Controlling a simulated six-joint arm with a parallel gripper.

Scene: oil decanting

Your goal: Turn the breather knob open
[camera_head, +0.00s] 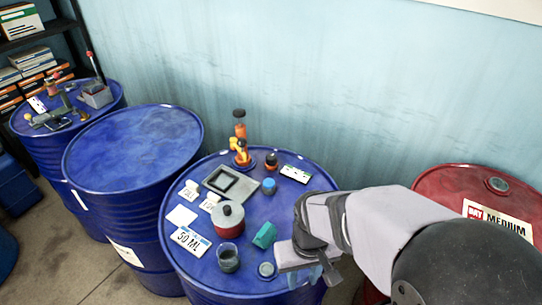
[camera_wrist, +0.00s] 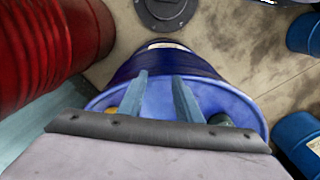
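A small dark knob-like piece with a red-orange band (camera_head: 271,161) stands on the blue drum beside the orange hand pump (camera_head: 240,140). I cannot tell for sure that it is the breather knob. My gripper (camera_head: 329,274) is at the drum's front right edge, apart from that piece and from the pump. In the wrist view, the two fingers of my gripper (camera_wrist: 160,76) are spread with nothing between them. Below them is the blue drum top (camera_wrist: 158,100). My gripper's body hides part of the drum top there.
On the drum are a grey tray (camera_head: 232,184), a red can with a grey lid (camera_head: 228,218), a dark cup (camera_head: 228,258), a teal block (camera_head: 265,235), a blue cap (camera_head: 268,186) and a "50 ML" card (camera_head: 190,241). A red drum (camera_head: 450,180) stands right; a bare blue drum (camera_head: 135,150) left.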

